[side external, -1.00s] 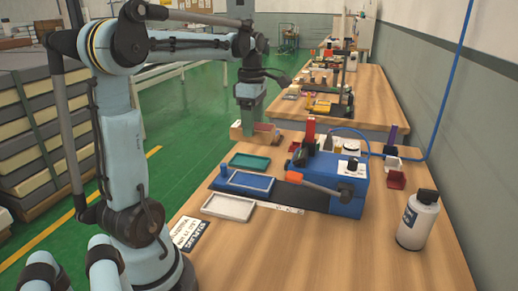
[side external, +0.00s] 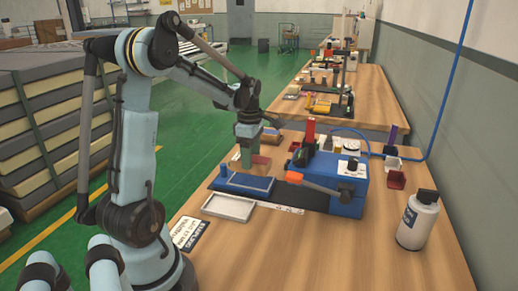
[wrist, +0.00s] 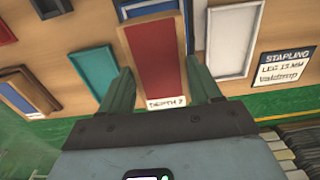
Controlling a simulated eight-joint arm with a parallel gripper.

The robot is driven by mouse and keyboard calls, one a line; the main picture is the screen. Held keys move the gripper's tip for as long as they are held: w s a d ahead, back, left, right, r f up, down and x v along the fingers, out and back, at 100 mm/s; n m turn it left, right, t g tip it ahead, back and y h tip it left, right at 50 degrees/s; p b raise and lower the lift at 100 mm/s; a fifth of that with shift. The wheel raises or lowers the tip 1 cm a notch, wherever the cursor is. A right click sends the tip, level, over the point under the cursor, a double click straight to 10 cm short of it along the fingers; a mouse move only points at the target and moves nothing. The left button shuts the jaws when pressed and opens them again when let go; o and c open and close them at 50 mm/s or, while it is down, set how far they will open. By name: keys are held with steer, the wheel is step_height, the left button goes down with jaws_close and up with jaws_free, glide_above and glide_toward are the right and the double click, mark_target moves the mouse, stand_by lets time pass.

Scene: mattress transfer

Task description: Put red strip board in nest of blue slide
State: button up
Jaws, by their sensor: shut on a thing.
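My gripper (side external: 248,162) is shut on the red strip board (wrist: 155,60), with one green finger along each long side in the wrist view. The board has a pale printed label at its near end. The slide's shallow rectangular nest looks empty where visible. In the wrist view, the board hides much of the slide (wrist: 146,12). I cannot tell any contact between board and slide.
A white tray (side external: 228,207) lies in front of the slide. A teal tray (wrist: 85,72) lies left of the board in the wrist view. A blue machine with an orange lever (side external: 315,184) stands to the right. A white bottle (side external: 418,222) stands near the right edge.

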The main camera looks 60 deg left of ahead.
steer(key=shift+f, duration=2.1)
steer(key=shift+f, duration=0.1)
steer(key=o, duration=1.1)
